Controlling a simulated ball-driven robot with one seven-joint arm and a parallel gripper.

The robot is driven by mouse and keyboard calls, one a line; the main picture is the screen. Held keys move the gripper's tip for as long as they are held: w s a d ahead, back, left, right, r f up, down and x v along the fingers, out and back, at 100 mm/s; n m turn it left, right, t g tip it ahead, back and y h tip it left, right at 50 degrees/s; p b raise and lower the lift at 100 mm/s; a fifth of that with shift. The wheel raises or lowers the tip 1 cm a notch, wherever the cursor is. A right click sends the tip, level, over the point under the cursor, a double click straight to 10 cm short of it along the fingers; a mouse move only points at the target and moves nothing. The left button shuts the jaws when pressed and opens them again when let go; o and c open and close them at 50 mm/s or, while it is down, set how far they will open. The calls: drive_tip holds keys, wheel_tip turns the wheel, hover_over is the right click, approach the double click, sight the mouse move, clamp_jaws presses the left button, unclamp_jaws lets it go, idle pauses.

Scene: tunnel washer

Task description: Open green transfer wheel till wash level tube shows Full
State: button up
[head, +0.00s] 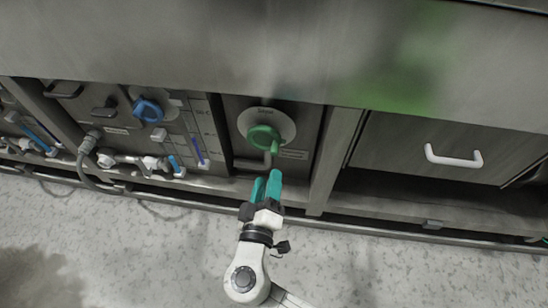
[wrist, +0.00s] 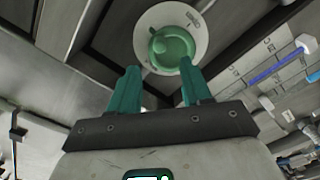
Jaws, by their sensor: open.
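The green transfer wheel (head: 264,138) sits on a round pale dial plate on a recessed panel, near the middle of the head view. In the wrist view the green wheel (wrist: 172,47) is ahead of the fingertips, with the pale plate around it. My gripper (head: 267,186) has teal fingers, spread apart and empty, just below the wheel in the head view. In the wrist view my gripper (wrist: 158,85) shows a gap between its fingers, and I cannot tell any contact with the wheel. A tube with a blue column (head: 198,151) stands on a marked scale left of the wheel; its markings are too small to read.
A blue wheel (head: 148,110) is on the panel to the left, with pipes and hoses (head: 130,160) below it. A white drawer handle (head: 453,156) is at the right. A metal rail (head: 370,231) runs along the base. The speckled floor (head: 380,270) in front looks clear.

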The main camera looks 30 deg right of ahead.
sight(273, 155)
drive_tip(key=b+x, duration=0.1)
drive_tip(key=x, duration=0.7)
drive_tip(key=shift+w+d, duration=0.15)
drive_tip(key=shift+c, duration=0.3)
clamp_jaws()
